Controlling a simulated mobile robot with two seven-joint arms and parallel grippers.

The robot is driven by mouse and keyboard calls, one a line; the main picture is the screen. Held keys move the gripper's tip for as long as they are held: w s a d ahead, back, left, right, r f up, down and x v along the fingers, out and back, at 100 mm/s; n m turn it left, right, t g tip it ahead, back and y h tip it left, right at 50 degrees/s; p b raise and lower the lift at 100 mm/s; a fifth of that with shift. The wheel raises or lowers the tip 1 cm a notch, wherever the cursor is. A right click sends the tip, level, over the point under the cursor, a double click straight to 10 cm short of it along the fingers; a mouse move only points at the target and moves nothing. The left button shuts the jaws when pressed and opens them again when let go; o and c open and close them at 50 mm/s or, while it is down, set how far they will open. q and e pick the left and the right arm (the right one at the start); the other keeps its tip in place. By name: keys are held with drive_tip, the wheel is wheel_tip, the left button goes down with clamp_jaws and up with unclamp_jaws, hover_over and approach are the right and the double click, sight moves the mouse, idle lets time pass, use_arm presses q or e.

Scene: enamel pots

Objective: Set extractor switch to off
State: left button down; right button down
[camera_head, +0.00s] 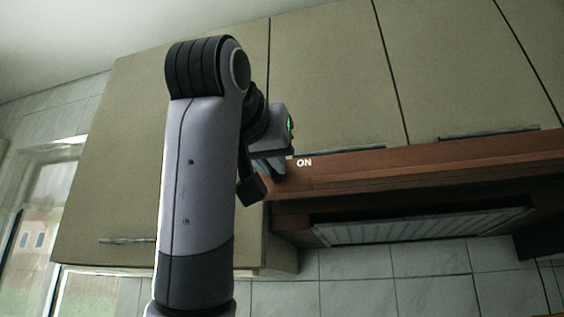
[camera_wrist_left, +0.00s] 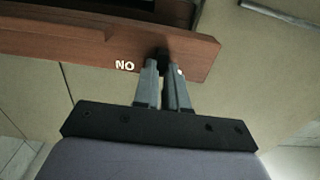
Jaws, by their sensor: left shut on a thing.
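The extractor hood (camera_head: 420,174) has a reddish-brown wooden front with a white "ON" label (camera_head: 304,162) near its left end. In the left wrist view the hood front (camera_wrist_left: 60,38) is seen turned over, so the label (camera_wrist_left: 124,66) reads "NO". The extractor switch (camera_wrist_left: 162,55) is a small dark knob on the front beside the label. My left gripper (camera_wrist_left: 165,68) is shut on the switch, its fingertips at the hood front. In the head view my left gripper (camera_head: 278,166) is at the hood's left end, and the switch is hidden behind it. My right gripper is not in view.
Beige cupboards (camera_head: 325,80) with bar handles stand above and left of the hood. A light vent panel (camera_head: 420,228) is under the hood. Grey tiles (camera_head: 345,297) cover the wall below. A window (camera_head: 45,215) is at the far left.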

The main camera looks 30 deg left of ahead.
use_arm(q)
drive_tip(key=c, duration=1.2)
unclamp_jaws()
drive_tip(key=shift+d, duration=0.1)
drive_tip(key=shift+o, duration=0.2)
drive_tip(key=b+v, duration=0.3)
drive_tip(key=v, duration=0.4)
